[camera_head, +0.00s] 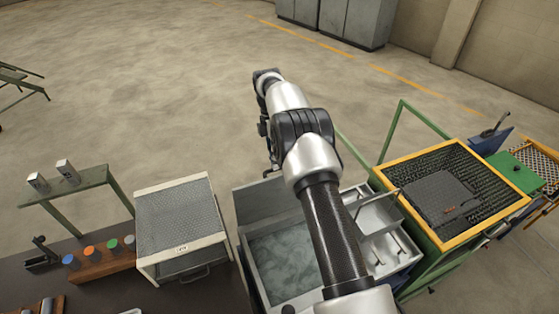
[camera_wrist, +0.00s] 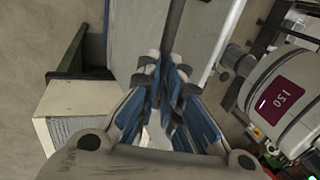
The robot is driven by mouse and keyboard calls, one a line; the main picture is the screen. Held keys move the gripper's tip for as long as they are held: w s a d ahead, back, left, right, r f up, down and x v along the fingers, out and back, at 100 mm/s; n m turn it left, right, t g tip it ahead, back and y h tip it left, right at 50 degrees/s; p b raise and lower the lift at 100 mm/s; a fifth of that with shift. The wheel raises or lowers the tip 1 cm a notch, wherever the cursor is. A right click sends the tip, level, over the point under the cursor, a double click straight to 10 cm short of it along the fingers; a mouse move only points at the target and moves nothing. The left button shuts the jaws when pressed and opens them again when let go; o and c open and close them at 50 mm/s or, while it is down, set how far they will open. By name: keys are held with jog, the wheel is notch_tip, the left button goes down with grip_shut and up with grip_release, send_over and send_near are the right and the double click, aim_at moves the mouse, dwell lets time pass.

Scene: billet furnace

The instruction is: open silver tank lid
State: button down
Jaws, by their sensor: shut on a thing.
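The silver tank (camera_head: 248,273) stands in the middle of the head view, with its inside and grey-green liquid (camera_head: 290,262) showing. A grey panel (camera_head: 256,203) rises at its far side; it looks like the raised lid, though my arm covers part of it. In the wrist view, my gripper (camera_wrist: 170,68) is shut on a dark bar (camera_wrist: 174,22) beside a pale grey panel (camera_wrist: 136,35). The bar looks like the lid handle. In the head view my gripper is mostly hidden behind my arm, near the panel's top.
A mesh-topped box (camera_head: 178,213) stands close left of the tank. A sink-like basin (camera_head: 385,235) adjoins the tank on the right. A yellow-rimmed green stand (camera_head: 385,170) is farther right. Open floor (camera_head: 160,90) lies beyond.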

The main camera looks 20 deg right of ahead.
jog(key=shift+x, duration=1.05)
jog(key=c, duration=1.7)
grip_release()
jog(key=shift+w+f, duration=0.15)
jog(key=shift+w, duration=0.15)
jog(key=shift+o, duration=0.2)
notch_tip(320, 180, up, 11)
